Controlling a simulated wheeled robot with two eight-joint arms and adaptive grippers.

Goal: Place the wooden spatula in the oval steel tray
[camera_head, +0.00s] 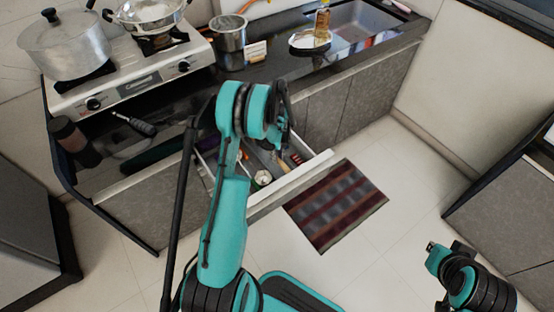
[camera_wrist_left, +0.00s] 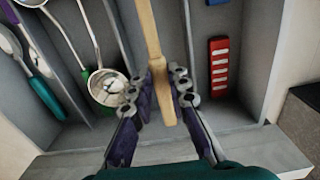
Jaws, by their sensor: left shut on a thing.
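The wooden spatula (camera_wrist_left: 155,55) stands between the fingers of my left gripper (camera_wrist_left: 172,88), which is shut on its handle over the open drawer. In the head view my left gripper (camera_head: 281,150) is dark and partly hidden by its own arm, and a bit of the spatula (camera_head: 282,167) shows just below it. A shiny oval tray (camera_head: 310,41), which looks like the oval steel tray, lies on the dark counter beside the sink, away from the gripper. My right arm shows at the lower right, but I cannot make out its gripper.
The open drawer (camera_head: 290,183) holds ladles (camera_wrist_left: 104,84) and a red-and-white item (camera_wrist_left: 219,68) in compartments. A steel pot (camera_head: 229,33) and a small card (camera_head: 256,50) stand left of the tray. A bottle (camera_head: 322,18) stands close behind it. A striped mat (camera_head: 336,205) lies on the floor.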

